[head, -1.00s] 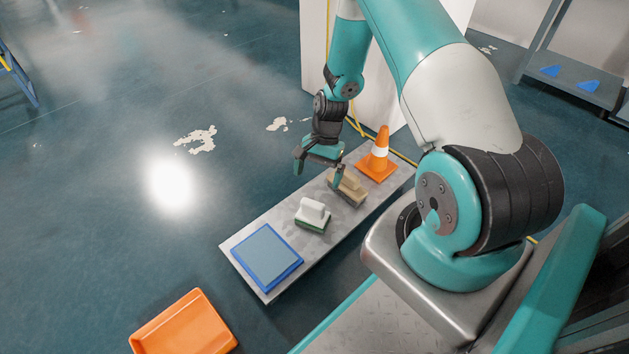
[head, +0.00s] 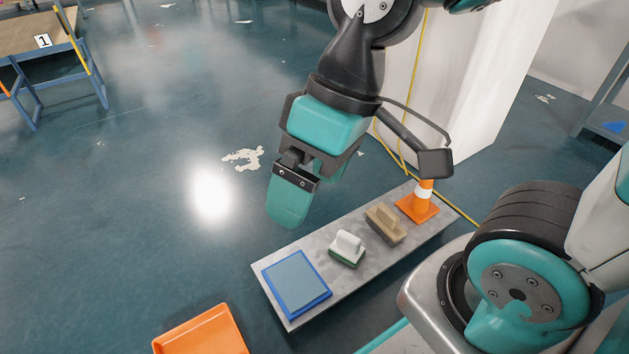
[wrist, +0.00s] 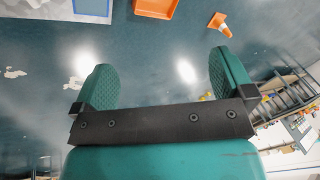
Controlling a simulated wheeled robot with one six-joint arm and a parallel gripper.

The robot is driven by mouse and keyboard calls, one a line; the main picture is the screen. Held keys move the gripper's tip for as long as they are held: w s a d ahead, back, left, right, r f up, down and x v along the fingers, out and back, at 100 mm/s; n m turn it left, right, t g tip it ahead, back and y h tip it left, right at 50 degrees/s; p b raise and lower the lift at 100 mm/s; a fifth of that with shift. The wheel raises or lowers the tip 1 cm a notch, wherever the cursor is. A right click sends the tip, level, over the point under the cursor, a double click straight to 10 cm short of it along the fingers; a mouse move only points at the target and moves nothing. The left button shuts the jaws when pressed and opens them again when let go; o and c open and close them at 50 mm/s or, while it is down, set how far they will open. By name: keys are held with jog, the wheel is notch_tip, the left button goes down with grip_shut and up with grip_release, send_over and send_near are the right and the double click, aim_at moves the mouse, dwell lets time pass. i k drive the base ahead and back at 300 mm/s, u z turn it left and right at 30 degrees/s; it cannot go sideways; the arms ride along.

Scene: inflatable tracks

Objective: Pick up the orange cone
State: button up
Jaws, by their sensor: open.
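The orange cone (head: 420,208) stands upright at the far right end of a low grey bench (head: 340,290) in the head view. It has a white band, and my arm hides its top. My gripper (head: 308,192) is open, well above the floor, left of the cone and apart from it. In the wrist view, my gripper (wrist: 162,72) shows two teal fingers spread with nothing between them. An orange and white cone (wrist: 220,24) also shows at the top right there, on dark floor. I cannot tell whether it is the same cone.
An orange bin (head: 202,332) is on the floor at the front left. A white block (head: 450,85) stands behind the cone. The left floor is mostly clear.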

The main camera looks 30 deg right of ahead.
aim_at(418, 206)
jog(key=z, duration=1.3)
